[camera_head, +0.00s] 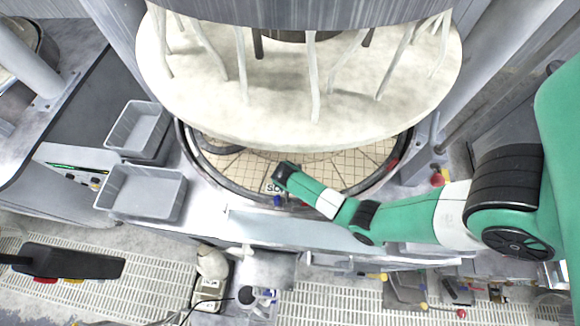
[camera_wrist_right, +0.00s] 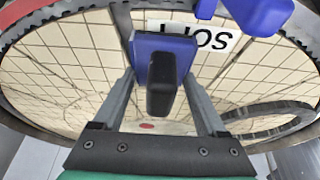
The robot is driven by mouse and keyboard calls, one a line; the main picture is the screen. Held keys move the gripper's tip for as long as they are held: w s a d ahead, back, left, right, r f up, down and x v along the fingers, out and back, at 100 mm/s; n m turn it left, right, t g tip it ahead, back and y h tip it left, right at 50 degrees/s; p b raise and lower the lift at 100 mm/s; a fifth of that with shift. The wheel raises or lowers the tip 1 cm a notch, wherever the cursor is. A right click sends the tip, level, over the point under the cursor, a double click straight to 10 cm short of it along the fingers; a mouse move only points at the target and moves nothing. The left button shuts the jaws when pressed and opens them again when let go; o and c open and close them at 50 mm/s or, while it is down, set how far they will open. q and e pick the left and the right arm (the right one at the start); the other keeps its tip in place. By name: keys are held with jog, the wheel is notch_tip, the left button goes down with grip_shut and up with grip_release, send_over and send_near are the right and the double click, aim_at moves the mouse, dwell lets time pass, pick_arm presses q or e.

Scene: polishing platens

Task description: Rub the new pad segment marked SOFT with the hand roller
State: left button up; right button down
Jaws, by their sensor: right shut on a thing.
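The platen (camera_head: 350,170) has a ring of cream, grid-lined pad segments under a large pale upper disc. One segment carries a white label (camera_head: 272,187), partly covered by my right wrist; in the right wrist view the SOFT label (camera_wrist_right: 205,37) appears turned and partly hidden. My right gripper (camera_wrist_right: 165,85) is shut on the hand roller (camera_wrist_right: 180,46), blue with a black part between the fingers. It is over the platen's near edge, beside the label. A bit of the roller's blue shows in the head view (camera_head: 277,201). Roller contact with the pad cannot be told. My left gripper is not in view.
Two grey bins (camera_head: 140,192) (camera_head: 137,128) sit left of the platen. A dark ring (camera_wrist_right: 265,112) lies on the pad. The upper disc hangs low over the platen's far part. A black control box (camera_head: 70,262) projects at lower left. A grated floor lies in front.

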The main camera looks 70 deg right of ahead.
jog(key=shift+r, duration=3)
jog(key=shift+r, duration=0.15)
